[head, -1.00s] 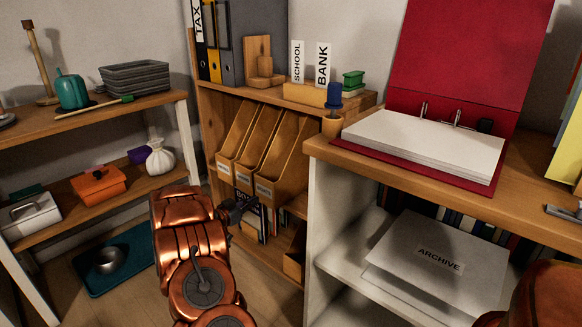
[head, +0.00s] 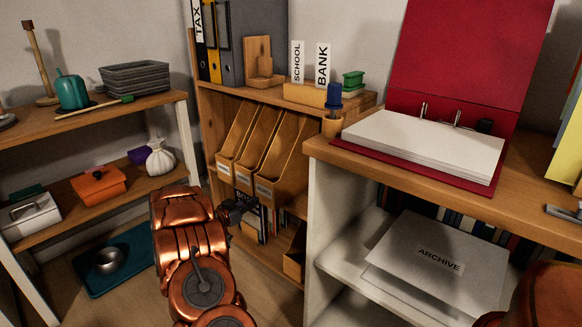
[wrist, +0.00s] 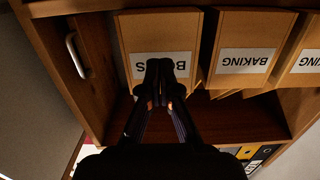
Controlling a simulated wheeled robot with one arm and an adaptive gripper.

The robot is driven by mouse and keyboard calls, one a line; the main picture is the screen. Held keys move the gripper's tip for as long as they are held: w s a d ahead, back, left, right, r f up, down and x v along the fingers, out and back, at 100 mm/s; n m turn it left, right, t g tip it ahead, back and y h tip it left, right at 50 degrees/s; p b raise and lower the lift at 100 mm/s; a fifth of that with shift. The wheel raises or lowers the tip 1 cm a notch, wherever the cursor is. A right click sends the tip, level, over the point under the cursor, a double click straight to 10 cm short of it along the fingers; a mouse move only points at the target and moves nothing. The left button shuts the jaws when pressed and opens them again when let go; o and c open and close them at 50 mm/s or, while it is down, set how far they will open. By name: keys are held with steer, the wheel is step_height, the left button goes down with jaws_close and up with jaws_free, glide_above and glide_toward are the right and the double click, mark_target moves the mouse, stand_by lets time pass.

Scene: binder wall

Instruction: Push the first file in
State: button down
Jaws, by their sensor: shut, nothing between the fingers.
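Three tan files stand side by side in the shelf unit in the head view: a left file (head: 234,140), a middle file (head: 255,150) and a right file (head: 280,160). Each has a white front label. The wrist view shows their fronts upside down: one file (wrist: 158,30) with a partly hidden label starting "BO", a "BAKING" file (wrist: 246,35), and another at the right edge. My gripper also shows in the head view (head: 254,207).
A wooden panel with a metal handle (wrist: 75,55) is beside the "BO" file. Books (head: 258,222) stand below the files. The white cabinet (head: 330,215) with the red binder (head: 455,55) on top stands to the right.

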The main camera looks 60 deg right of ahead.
mark_target(264, 195)
steer(key=shift+p+x, duration=0.45)
steer(key=shift+x, duration=0.3)
steer(key=shift+p+x, duration=0.4)
steer(key=shift+x, duration=0.35)
steer(key=shift+s+d+r, duration=0.1)
steer(key=shift+d, duration=0.2)
steer(key=shift+p+x, duration=0.75)
steer(key=shift+x, duration=0.35)
steer(key=shift+s+d+p, duration=0.2)
steer(key=shift+d+p, duration=0.15)
steer(key=shift+d, duration=0.3)
steer(key=shift+p+x, duration=0.45)
steer(key=shift+x, duration=0.55)
steer(key=shift+w+a+r, duration=0.1)
steer(key=shift+a, duration=0.05)
steer(key=shift+p+v, duration=0.3)
steer(key=shift+v, duration=2.1)
